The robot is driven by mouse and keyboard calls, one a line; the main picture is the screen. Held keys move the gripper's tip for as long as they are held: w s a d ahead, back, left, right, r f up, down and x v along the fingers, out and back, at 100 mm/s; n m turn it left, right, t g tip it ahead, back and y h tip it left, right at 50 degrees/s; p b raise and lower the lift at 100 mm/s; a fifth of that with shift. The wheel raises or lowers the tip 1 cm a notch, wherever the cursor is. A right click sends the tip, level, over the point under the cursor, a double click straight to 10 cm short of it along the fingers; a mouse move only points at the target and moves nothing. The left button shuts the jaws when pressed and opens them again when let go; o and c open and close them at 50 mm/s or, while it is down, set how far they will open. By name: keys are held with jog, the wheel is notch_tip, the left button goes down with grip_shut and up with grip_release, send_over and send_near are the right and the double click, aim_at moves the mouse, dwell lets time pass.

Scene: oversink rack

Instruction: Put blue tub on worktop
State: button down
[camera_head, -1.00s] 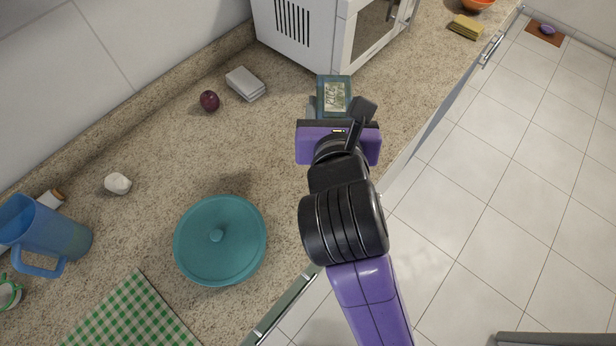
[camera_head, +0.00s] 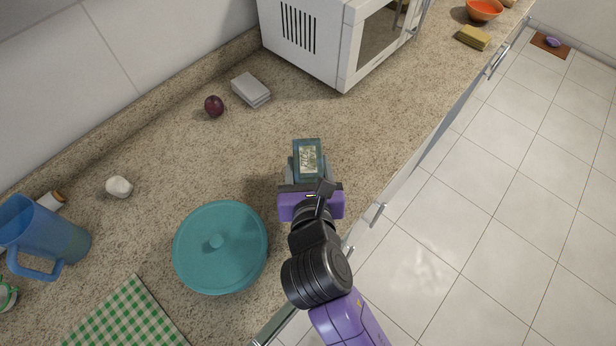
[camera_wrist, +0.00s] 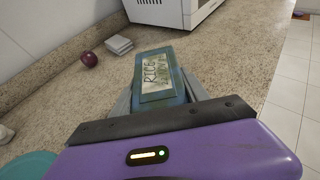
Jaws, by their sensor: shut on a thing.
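The blue tub (camera_head: 307,158) is a small dark teal-blue box with a pale label on its top. In the wrist view the tub (camera_wrist: 157,75) shows a label that seems to read "RICE". My gripper (camera_head: 306,172) is shut on it, with a grey finger on each side in the wrist view (camera_wrist: 160,98). The speckled worktop (camera_head: 250,150) lies beneath. A shadow lies left of the gripper, but I cannot tell whether the tub's underside touches the worktop.
A teal lidded pot (camera_head: 221,247) stands left of my gripper. A white microwave (camera_head: 300,40), a grey box (camera_head: 251,89) and a plum (camera_head: 214,106) are further back. A blue jug (camera_head: 45,238) is far left. The worktop around the tub is clear; its front edge is close on the right.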

jog(key=shift+f, duration=2.4)
jog(key=shift+f, duration=0.1)
jog(key=c, duration=0.6)
grip_release()
jog(key=shift+s+r, duration=0.2)
jog(key=v, duration=1.1)
jog(key=shift+s+d+r+b, duration=0.1)
jog(key=shift+s+b, duration=0.15)
jog(key=shift+b, duration=0.15)
